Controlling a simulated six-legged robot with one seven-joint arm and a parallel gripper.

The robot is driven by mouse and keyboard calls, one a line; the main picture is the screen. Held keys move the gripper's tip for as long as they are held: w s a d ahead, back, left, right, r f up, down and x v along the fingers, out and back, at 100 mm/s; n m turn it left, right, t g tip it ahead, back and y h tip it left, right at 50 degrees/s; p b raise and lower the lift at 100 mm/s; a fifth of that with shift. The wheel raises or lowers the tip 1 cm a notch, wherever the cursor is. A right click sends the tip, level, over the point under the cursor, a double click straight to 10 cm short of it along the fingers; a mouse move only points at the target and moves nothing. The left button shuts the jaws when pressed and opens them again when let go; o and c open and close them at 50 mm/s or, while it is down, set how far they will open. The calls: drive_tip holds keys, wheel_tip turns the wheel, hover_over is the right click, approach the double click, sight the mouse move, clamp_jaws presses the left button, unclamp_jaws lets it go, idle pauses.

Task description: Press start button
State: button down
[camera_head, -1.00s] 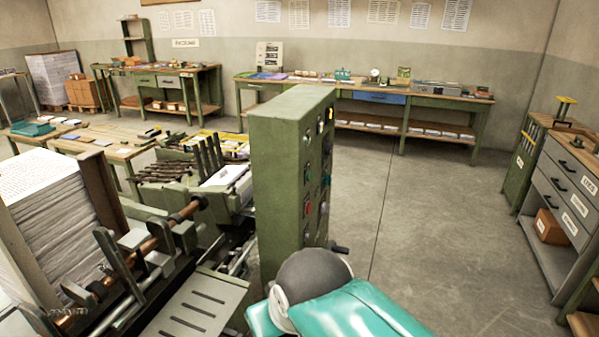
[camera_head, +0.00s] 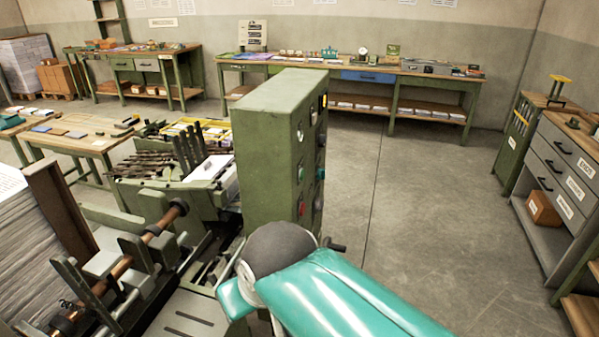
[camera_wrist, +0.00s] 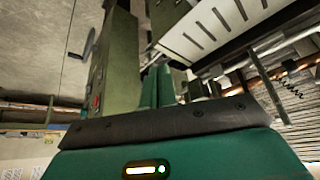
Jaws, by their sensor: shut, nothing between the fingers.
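A tall green control cabinet (camera_head: 262,150) stands just beyond my arm in the head view. Its narrow front face carries a green button (camera_head: 300,173) and a red button (camera_head: 301,208). More small controls sit on its right side, seen at a steep angle. No start label is readable. In the wrist view the cabinet (camera_wrist: 118,62) is at the left of centre, with a red button (camera_wrist: 97,102) near its edge. My gripper (camera_wrist: 157,76) shows there as two green fingers close together, shut and empty, beside the cabinet in the picture. Contact cannot be told. In the head view my arm hides the gripper.
A machine with a copper-coloured roller (camera_head: 125,268) and a paper stack (camera_head: 25,235) stands left of the cabinet. A long workbench (camera_head: 400,115) is at the back, and a grey drawer unit (camera_head: 565,180) at the right. The floor (camera_head: 430,220) between them is clear.

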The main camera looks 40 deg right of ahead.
drive_tip(key=m+t+y, duration=0.3)
drive_tip(key=m+t, duration=0.3)
drive_tip(key=m, duration=1.7)
approach(303, 175)
drive_tip(key=a+f, duration=0.6)
drive_tip(key=a, duration=0.2)
drive_tip(key=s+d+m+t+h, duration=0.2)
drive_tip(key=d+m, duration=0.6)
drive_tip(key=d, duration=0.6)
drive_tip(key=t+h, duration=0.1)
drive_tip(key=h, duration=0.1)
drive_tip(key=shift+r+m+h, duration=0.3)
drive_tip(key=shift+r+m, duration=0.1)
drive_tip(key=shift+w, duration=0.15)
drive_tip(key=w+a, duration=0.5)
drive_tip(key=w, duration=0.1)
drive_tip(key=shift+w+a, duration=0.2)
drive_tip(key=shift+w, duration=0.2)
drive_tip(key=shift+w+a, duration=0.1)
